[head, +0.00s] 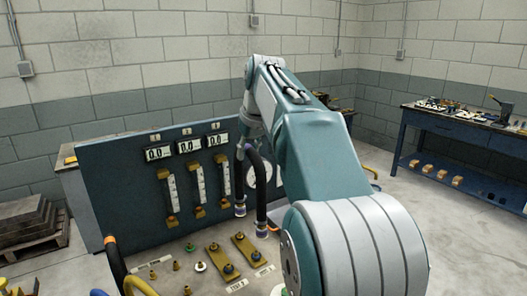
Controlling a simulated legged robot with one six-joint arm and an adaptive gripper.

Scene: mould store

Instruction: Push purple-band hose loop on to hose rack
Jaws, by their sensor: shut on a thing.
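A black hose loop (262,190) hangs as an upside-down U in front of the right part of a blue-grey panel. Its two ends point down, with a purple band and a pale fitting at the lower end. My gripper (245,143) is at the top of the loop and is shut on it; the arm hides part of the jaws. The loop's right end is close above the bench top, but I cannot tell whether it touches. I cannot make out the hose rack with certainty.
The panel (115,190) carries three displays and several yellow-ended flow tubes. Brass fittings and yellow plates (222,262) lie on the bench below. Hoses with orange (109,240) and yellow (140,285) parts stand at lower left. A blue workbench (455,150) is far right.

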